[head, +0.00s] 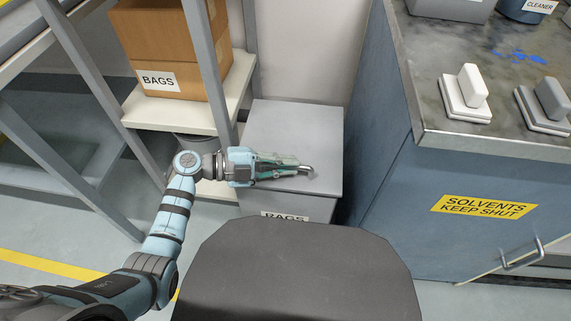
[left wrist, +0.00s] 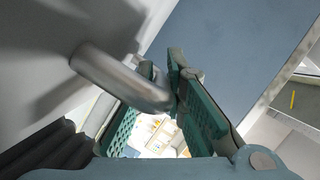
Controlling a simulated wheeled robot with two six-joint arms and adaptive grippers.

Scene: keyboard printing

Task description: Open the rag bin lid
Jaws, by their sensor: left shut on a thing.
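The rag bin (head: 290,205) is a grey box on the floor between the shelf rack and the blue cabinet, with a partly hidden label on its front. Its flat grey lid (head: 292,130) lies level on top and looks closed. My left gripper (head: 300,170) reaches over the lid from the left and is shut on the metal lid handle (head: 308,169). In the left wrist view the curved handle (left wrist: 125,80) runs from the lid surface (left wrist: 60,60) in between the green finger pads (left wrist: 165,105). My right gripper is not in view.
A wall (head: 305,50) rises behind.

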